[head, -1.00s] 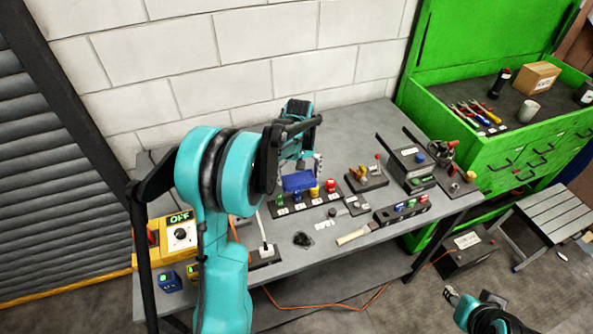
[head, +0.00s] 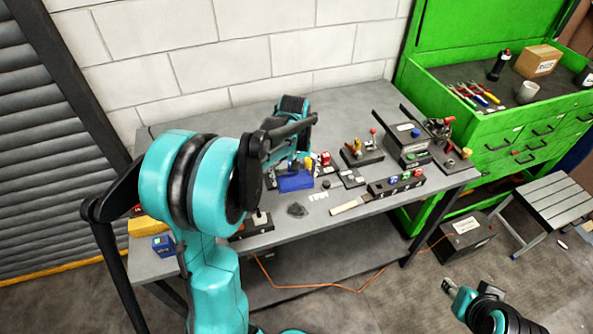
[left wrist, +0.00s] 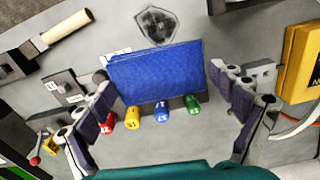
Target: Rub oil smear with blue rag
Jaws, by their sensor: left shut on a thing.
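The blue rag (head: 295,182) looks like a thick blue block. My left gripper (left wrist: 165,100) is shut on it, with a finger at each end, and holds it over the workbench (head: 333,109). The rag also shows in the left wrist view (left wrist: 155,70). The oil smear (head: 297,210) is a dark patch on the bench top, just in front of the rag. It also shows in the left wrist view (left wrist: 157,24), apart from the rag. My right gripper (head: 455,294) is low at the right, away from the bench; its jaws are too small to read.
Colored knobs (left wrist: 162,112) stand on a strip close by the rag. A wooden-handled tool (head: 348,206) and a switch block (head: 396,184) lie right of the smear. A black fixture (head: 408,142) stands farther right. A green tool cabinet (head: 510,140) adjoins the bench.

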